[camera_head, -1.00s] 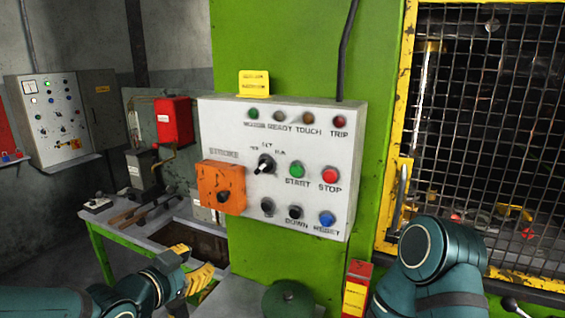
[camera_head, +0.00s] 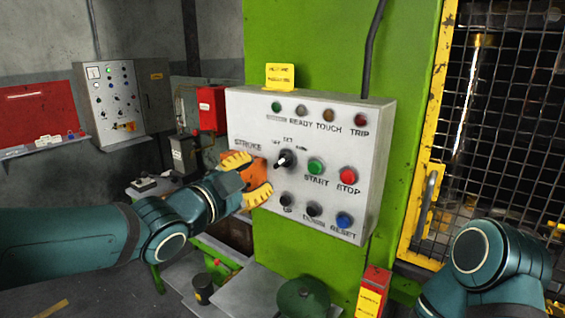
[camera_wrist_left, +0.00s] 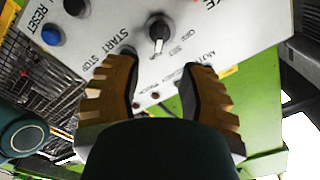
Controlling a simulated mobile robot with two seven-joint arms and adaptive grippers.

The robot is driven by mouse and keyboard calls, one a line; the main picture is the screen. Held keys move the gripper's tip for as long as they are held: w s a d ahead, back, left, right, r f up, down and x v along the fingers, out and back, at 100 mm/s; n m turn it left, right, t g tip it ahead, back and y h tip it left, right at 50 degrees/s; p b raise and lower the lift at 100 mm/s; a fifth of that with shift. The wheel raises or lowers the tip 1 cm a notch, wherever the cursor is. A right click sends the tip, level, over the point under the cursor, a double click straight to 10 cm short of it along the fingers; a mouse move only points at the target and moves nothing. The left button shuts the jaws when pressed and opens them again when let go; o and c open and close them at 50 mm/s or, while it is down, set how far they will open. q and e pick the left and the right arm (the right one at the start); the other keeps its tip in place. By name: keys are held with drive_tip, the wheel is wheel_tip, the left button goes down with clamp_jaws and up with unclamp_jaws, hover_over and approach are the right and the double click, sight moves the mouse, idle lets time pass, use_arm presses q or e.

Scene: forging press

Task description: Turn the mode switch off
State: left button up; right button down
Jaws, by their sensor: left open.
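The mode switch is a black rotary knob (camera_head: 284,158) with a pale pointer, in the middle of the white control panel (camera_head: 376,150). Printed position labels sit above it, too small to read surely in the head view. The knob also shows in the left wrist view (camera_wrist_left: 158,28), beyond the fingertips, with its pale mark toward the labels; I cannot tell which one it selects.
Close to the knob are a green START button (camera_head: 316,167), a red STOP button (camera_head: 348,175), lower black buttons and a blue RESET button (camera_head: 344,220). A yellow-framed mesh guard (camera_head: 500,130) stands at the right. A red box (camera_head: 372,290) stands below the panel.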

sight(280, 162)
use_arm(q)
drive_tip(key=x, duration=0.9)
drive_tip(key=shift+s, duration=0.1)
clamp_jaws()
